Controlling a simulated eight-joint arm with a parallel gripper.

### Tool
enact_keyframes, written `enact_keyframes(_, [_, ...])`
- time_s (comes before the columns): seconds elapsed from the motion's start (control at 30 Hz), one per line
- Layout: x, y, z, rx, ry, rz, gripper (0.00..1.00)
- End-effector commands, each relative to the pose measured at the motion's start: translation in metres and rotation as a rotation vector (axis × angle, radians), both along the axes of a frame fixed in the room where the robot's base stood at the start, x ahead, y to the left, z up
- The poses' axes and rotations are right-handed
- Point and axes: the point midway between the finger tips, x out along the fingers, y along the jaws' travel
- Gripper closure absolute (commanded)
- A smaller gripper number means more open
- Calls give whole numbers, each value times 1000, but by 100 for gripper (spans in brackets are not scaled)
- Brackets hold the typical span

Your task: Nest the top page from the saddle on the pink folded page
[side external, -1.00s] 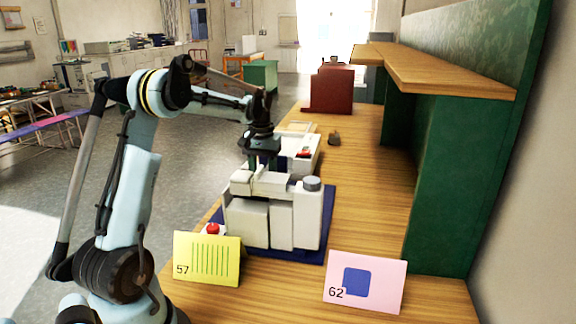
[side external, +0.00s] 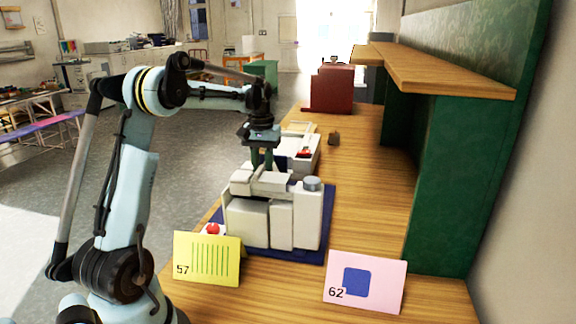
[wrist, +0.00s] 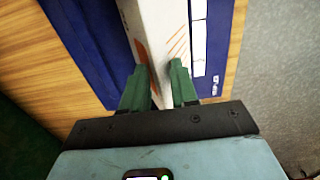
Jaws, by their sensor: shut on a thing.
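My gripper (side external: 262,160) is behind the white machine (side external: 268,222), pointing down. In the wrist view, its green fingers (wrist: 160,86) are shut on a white folded page (wrist: 146,22) with an orange patch on one side and thin orange lines on the other. The page's ridge runs between the fingers. In the side view the held page is hidden, and what lies under it cannot be told. The pink folded page (side external: 384,284), marked 62 with a blue square, stands tent-like at the table's front right, apart from my gripper.
A yellow folded page (side external: 222,272), marked 57 with green lines, stands at the front left. A red knob (side external: 212,229) is by the machine. A blue mat (side external: 328,205) lies under it. A green partition (side external: 455,190) bounds the right. Bare wood (side external: 370,200) lies between.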

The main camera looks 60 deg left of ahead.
Motion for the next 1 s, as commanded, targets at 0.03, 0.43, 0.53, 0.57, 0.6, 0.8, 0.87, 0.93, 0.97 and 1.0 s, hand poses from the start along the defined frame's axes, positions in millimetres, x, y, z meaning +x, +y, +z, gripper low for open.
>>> enact_keyframes(0.03, [0,0,4,0,0,0,86])
enact_keyframes(0.43, [0,0,29,0,0,0,86])
enact_keyframes(0.53, [0,0,35,0,0,0,87])
enact_keyframes(0.57, [0,0,37,0,0,0,87])
enact_keyframes(0.6, [0,0,40,0,0,0,87])
enact_keyframes(0.8, [0,0,52,0,0,0,87])
enact_keyframes(0.87, [0,0,56,0,0,0,87])
enact_keyframes(0.93, [0,0,60,0,0,0,87])
enact_keyframes(0.97, [0,0,62,0,0,0,87])
enact_keyframes(1.0, [0,0,65,0,0,0,87])
